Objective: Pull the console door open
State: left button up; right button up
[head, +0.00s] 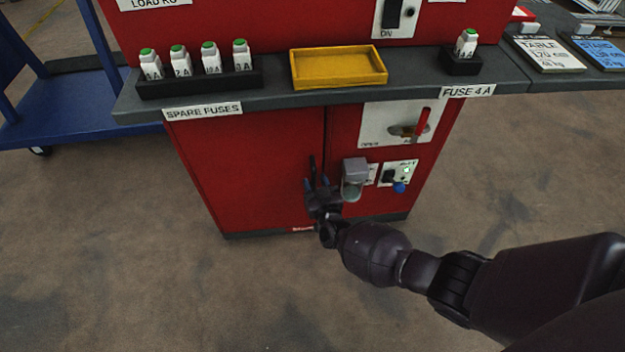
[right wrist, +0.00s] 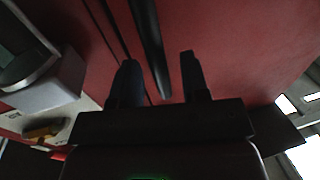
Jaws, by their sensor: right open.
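The red console door (head: 245,165) is the wide left panel of the console front, and it sits shut against the seam. Its dark upright handle (head: 312,165) is near the seam, partly hidden by my gripper. My right gripper (head: 318,184) is open in front of the handle's lower part. In the right wrist view the black handle (right wrist: 148,45) reaches down between the two spread fingers of my gripper (right wrist: 160,75). I cannot tell whether a finger touches it. My left gripper is not in view.
A grey box with a round cover (head: 355,170) sticks out just right of my gripper. A panel with a red lever (head: 423,122) is above it. The grey ledge (head: 290,97) overhangs the door and carries a yellow tray (head: 338,84) and spare fuses (head: 209,57). The floor in front is clear.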

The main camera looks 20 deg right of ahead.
jog(key=shift+w+d, duration=0.1)
jog(key=shift+w, duration=0.6)
grip_shut()
